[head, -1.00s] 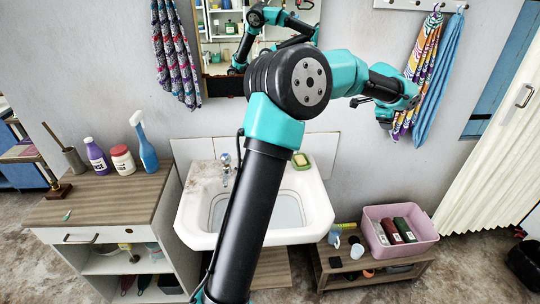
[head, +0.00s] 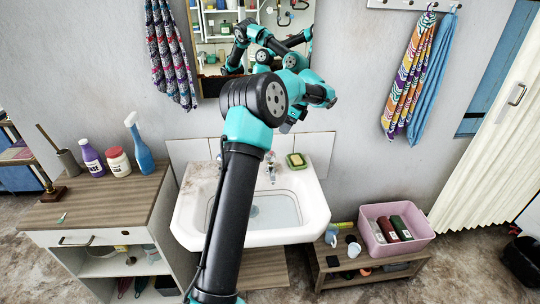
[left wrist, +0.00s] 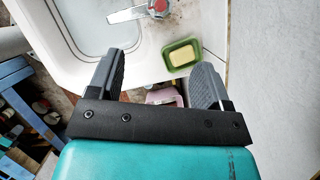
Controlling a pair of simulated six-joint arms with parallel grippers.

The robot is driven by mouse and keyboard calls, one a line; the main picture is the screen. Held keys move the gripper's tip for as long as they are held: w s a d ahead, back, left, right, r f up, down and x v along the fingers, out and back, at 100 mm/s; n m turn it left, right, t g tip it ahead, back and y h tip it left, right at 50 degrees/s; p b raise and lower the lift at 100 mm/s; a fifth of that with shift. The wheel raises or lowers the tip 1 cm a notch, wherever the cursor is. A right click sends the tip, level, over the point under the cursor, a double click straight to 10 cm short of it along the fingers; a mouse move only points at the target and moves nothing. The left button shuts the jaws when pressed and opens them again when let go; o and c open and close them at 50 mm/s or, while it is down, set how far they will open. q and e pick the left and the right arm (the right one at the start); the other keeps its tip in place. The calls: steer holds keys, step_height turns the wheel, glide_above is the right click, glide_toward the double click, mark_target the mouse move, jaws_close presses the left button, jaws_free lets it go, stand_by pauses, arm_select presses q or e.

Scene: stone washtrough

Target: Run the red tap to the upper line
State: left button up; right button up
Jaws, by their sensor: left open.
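The washbasin (head: 313,222) stands against the wall, with shallow grey content around a dark drain; no upper line can be made out. A chrome tap with a red mark (left wrist: 158,8) shows at the top of the left wrist view. It seems to be the right-hand tap (head: 271,170) in the head view, beside the soap. Another tap (head: 221,160) is partly hidden by my arm. My left gripper (head: 287,125) is above the basin's back edge, apart from the taps. Its two fingers (left wrist: 155,78) are spread and empty in the left wrist view.
A green dish with yellow soap (head: 297,161) sits on the basin's back right corner. A cabinet with bottles (head: 100,195) stands left. A pink tub (head: 425,238) stands on a low bench at right. A mirror and hanging towels (head: 405,80) are on the wall.

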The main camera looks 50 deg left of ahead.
arm_select(q)
steer(key=x, duration=1.7)
steer(key=shift+w+f, duration=0.1)
steer(key=shift+f, duration=0.15)
steer(key=shift+c, duration=0.4)
steer(key=c, duration=0.8)
steer(key=shift+c, duration=0.2)
steer(key=shift+n, duration=0.5)
steer(key=shift+n+g+h, duration=0.4)
steer(key=shift+n+h, duration=0.05)
steer(key=shift+n, duration=0.85)
steer(key=shift+n+g+h, duration=0.4)
steer(key=shift+n+h, duration=0.05)
steer(key=shift+n, duration=0.85)
steer(key=o, duration=0.9)
